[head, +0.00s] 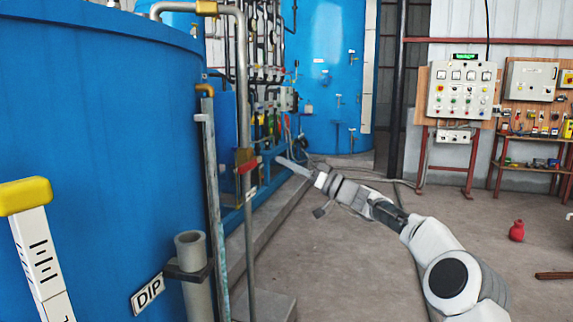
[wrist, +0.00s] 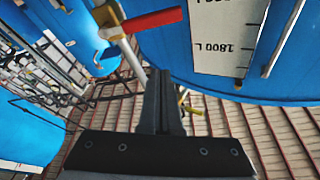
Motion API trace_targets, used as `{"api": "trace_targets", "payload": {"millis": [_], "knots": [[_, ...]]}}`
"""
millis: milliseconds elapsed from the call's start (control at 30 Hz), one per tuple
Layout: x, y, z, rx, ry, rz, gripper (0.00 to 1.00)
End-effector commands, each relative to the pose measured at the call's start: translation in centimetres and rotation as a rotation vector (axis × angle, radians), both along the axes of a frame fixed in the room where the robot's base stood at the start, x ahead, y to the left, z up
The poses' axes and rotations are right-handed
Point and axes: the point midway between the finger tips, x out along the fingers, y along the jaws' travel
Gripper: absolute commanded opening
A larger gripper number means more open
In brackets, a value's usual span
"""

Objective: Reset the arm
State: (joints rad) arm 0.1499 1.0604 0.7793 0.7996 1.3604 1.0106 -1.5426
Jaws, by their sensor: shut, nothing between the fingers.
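My arm reaches from the lower right of the head view toward the middle. My gripper (head: 281,160) is at its end, in front of the blue tanks, with its grey fingers pointing left. In the wrist view my gripper (wrist: 160,75) shows as dark fingers closed together with nothing between them. A red valve lever (wrist: 150,21) lies just beyond the fingertips in the wrist view; I cannot tell the exact gap. A red handle (head: 247,165) also shows on the vertical pipe in the head view, left of my gripper.
A large blue tank (head: 90,130) fills the left, with a pipe (head: 242,80) beside it. Another blue tank (head: 335,70) stands behind. A control panel (head: 461,90) and a red object (head: 517,231) on the floor are at right. Open floor (head: 330,270) lies below my arm.

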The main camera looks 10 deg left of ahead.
Motion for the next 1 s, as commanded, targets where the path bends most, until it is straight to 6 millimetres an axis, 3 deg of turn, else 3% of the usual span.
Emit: {"api": "trace_targets", "payload": {"millis": [267, 500, 633, 833, 1000], "knots": [[-1.1, 1.0, 0.3, -0.04, 0.006, 0.022, 0.0], [-7.8, 5.1, -0.2, -0.31, 0.074, 0.119, 0.0], [-11.8, 5.8, -1.4, -0.487, 0.132, 0.137, 0.0], [-17.2, 4.1, -3.7, -0.738, 0.233, 0.095, 0.0], [-21.3, 0.8, -5.5, -0.923, 0.327, 0.005, 0.0]]}}
